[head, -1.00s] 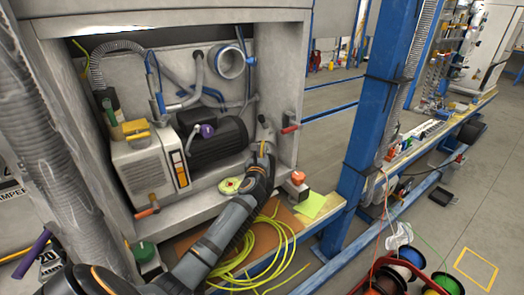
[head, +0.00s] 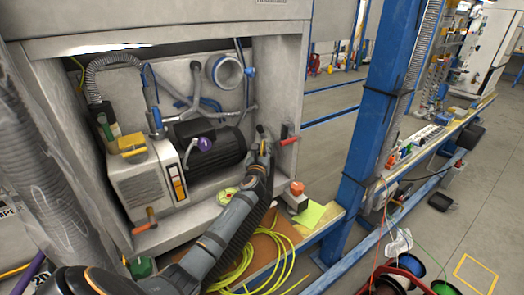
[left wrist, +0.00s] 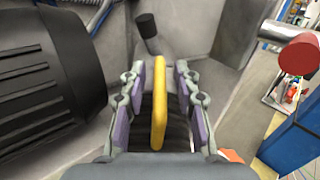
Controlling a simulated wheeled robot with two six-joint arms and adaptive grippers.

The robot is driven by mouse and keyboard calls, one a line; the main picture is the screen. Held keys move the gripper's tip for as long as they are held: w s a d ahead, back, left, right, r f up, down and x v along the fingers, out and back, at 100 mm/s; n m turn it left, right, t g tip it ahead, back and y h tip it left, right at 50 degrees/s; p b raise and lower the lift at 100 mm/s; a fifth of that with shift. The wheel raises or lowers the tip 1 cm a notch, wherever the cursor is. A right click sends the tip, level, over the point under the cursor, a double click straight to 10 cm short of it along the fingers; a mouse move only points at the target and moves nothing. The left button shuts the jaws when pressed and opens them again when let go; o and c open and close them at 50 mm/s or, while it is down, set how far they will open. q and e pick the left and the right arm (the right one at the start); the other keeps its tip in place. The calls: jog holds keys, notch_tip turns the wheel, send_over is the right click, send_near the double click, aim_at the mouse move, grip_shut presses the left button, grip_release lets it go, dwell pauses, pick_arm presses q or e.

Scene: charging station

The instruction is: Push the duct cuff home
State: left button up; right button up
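What looks like the duct cuff is a pale grey ring (head: 217,77) on the back wall of the recess, with a blue knob (head: 250,71) at its right. I cannot tell how far it is seated. My left gripper (head: 264,148) is at the right side of the recess, below and right of the ring and apart from it. In the left wrist view my left gripper (left wrist: 160,95) is open. A yellow upright bar (left wrist: 160,100) shows between its fingers, with gaps on both sides. The ring does not show in that view. My right gripper is not in view.
A black motor (head: 215,150) fills the recess middle, also large in the left wrist view (left wrist: 45,75). A pump box (head: 145,182) stands left. A red-handled lever (head: 289,140) juts from the right frame. A yellow-green hose (head: 245,268) lies coiled on the bench.

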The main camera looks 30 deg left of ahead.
pick_arm(q)
jog(key=shift+s, duration=0.1)
jog(key=v, duration=1.2)
jog(key=shift+d, duration=0.1)
